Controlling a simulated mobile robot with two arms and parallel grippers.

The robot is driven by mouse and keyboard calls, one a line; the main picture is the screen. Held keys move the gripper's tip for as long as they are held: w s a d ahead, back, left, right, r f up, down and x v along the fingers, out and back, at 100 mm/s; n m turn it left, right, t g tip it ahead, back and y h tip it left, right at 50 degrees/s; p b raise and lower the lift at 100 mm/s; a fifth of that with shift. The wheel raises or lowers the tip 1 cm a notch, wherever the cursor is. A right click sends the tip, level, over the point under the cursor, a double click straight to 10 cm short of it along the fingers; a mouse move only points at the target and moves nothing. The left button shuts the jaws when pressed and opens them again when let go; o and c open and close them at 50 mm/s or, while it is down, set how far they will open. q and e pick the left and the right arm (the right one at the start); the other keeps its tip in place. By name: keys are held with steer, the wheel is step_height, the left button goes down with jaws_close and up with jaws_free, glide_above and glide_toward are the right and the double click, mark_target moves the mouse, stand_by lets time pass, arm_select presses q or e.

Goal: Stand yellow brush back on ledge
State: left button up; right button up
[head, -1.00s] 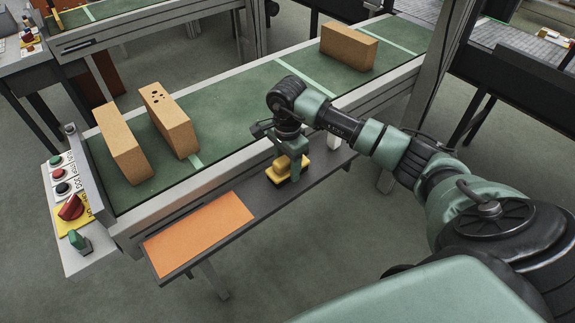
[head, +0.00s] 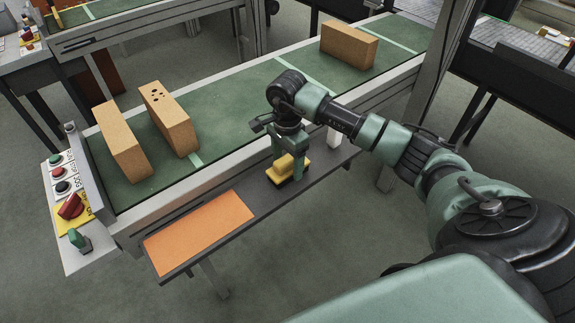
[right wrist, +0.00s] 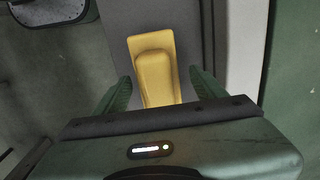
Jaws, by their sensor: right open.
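The yellow brush (head: 287,167) stands on the dark ledge (head: 262,192) that runs along the near side of the conveyor. Its black bristle base is at the bottom, against the ledge. My right gripper (head: 289,165) is above the brush with its fingers pointing down. In the right wrist view, the yellow brush (right wrist: 156,68) lies between and just beyond the two open green fingers (right wrist: 158,88). A gap shows on each side of it. My left gripper is not in view.
An orange pad (head: 199,232) covers the left part of the ledge. On the green conveyor belt (head: 235,107) stand two bricks (head: 124,142) (head: 169,120) at left and one brick (head: 349,46) at far right. A control panel (head: 70,205) is at the left end.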

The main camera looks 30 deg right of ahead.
mark_target(287, 157)
step_height(287, 157, up, 11)
steer(key=shift+f+b, duration=0.2)
steer(key=shift+b, duration=0.55)
